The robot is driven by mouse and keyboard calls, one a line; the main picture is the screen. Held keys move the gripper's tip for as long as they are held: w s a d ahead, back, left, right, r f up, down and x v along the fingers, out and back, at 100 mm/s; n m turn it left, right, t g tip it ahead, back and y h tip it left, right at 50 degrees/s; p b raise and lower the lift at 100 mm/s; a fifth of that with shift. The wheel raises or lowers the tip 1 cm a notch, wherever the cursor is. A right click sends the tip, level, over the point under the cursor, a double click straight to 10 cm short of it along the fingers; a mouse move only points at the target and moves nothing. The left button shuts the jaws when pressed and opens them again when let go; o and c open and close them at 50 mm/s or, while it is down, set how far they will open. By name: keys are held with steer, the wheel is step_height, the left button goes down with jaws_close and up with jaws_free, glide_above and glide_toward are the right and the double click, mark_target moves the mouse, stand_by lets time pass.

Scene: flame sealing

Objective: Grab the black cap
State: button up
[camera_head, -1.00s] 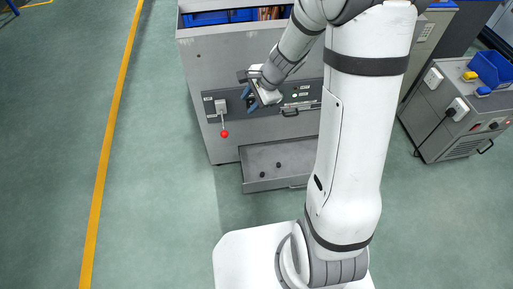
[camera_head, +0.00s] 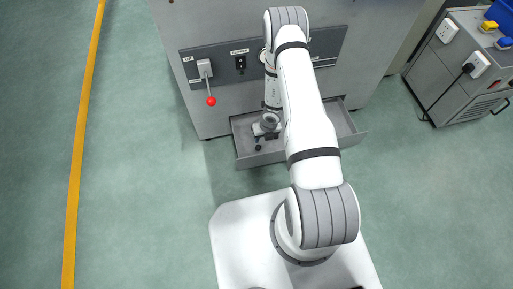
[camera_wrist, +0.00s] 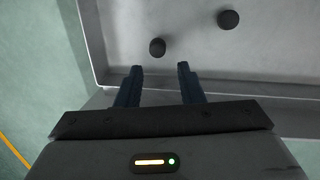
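Two small black caps lie in a grey open drawer at the foot of the machine. In the wrist view, the nearer cap (camera_wrist: 157,47) lies just past my fingertips, roughly between their lines, and the other cap (camera_wrist: 229,19) lies farther off to the right. My gripper (camera_wrist: 160,68) is open and empty, its two dark fingers apart over the drawer's near wall. In the head view, my gripper (camera_head: 262,136) reaches down into the left part of the drawer (camera_head: 243,140). A dark cap (camera_head: 257,147) shows just below it; the other cap is hidden there.
The drawer's front wall (camera_wrist: 180,85) runs close under my fingers. The grey machine (camera_head: 215,25) rises behind the drawer, with a red-knobbed lever (camera_head: 211,100) on its panel. A grey cabinet (camera_head: 465,70) stands at right. The floor at left is clear.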

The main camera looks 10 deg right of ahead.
mark_target(259, 146)
steer(key=f+b, duration=0.1)
steer(key=f, duration=0.1)
steer(key=a+f+b, duration=0.1)
steer(key=f, duration=0.4)
steer(key=shift+w+a+f+b, duration=0.25)
steer(key=shift+w+f+b, duration=0.05)
steer(key=shift+b, duration=0.1)
steer(key=shift+c, duration=0.4)
steer(key=c, duration=0.6)
